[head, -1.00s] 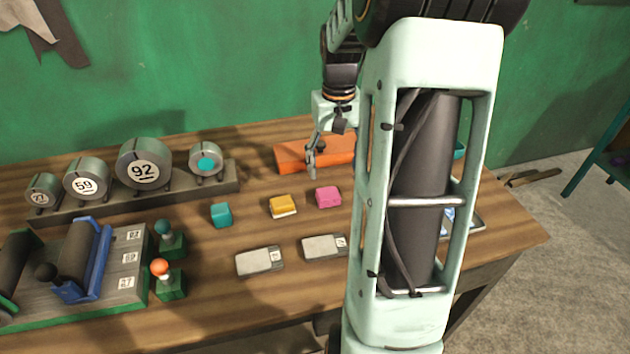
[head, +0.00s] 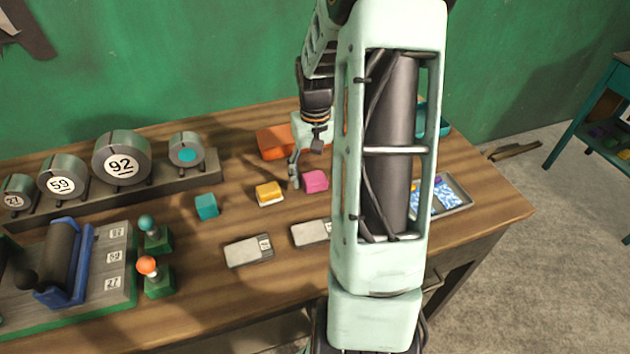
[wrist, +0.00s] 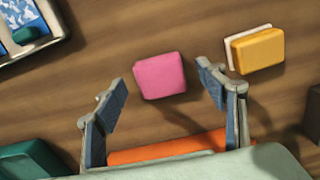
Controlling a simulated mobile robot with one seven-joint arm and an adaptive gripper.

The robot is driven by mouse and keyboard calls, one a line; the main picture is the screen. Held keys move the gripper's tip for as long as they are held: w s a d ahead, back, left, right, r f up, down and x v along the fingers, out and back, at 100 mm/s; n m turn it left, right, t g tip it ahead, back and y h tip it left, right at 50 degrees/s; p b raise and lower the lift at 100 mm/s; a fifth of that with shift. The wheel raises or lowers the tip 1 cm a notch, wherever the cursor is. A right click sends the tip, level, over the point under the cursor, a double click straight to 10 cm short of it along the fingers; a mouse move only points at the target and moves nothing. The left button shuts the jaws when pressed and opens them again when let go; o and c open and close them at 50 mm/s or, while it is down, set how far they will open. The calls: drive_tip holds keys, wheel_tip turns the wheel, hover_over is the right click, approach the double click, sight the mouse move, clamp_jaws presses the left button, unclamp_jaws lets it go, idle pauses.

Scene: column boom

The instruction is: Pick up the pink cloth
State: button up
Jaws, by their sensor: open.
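The pink cloth (head: 315,181) is a small folded block lying on the wooden table, right of a yellow one. In the wrist view the pink cloth (wrist: 160,76) lies flat between and just beyond my two fingertips. My gripper (head: 296,178) is open and empty, just left of and behind the cloth in the head view. Its two blue-padded fingers (wrist: 160,82) stand apart in the wrist view, not touching the cloth. My arm hides part of the table right of the cloth.
A yellow cloth (head: 269,192) on a white piece lies close to the pink one. A teal block (head: 206,206) is further left. An orange box (head: 275,142) stands behind. Grey boxes (head: 249,250) lie in front. A tray (head: 459,196) with blue patterned contents is at right.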

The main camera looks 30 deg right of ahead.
drive_tip(key=shift+f, duration=0.4)
drive_tip(key=shift+c, duration=0.4)
drive_tip(key=c, duration=1.2)
drive_tip(key=shift+o, duration=0.2)
drive_tip(key=shift+r, duration=0.15)
drive_tip(key=shift+r, duration=0.6)
drive_tip(key=s+a+r, duration=0.2)
drive_tip(key=a+r, duration=0.3)
drive_tip(key=a, duration=0.1)
drive_tip(key=s+a+r, duration=0.2)
drive_tip(key=a+r, duration=0.4)
drive_tip(key=a, duration=0.1)
drive_tip(key=shift+s+a+r, duration=0.15)
drive_tip(key=shift+s+r, duration=0.15)
drive_tip(key=shift+s, duration=0.1)
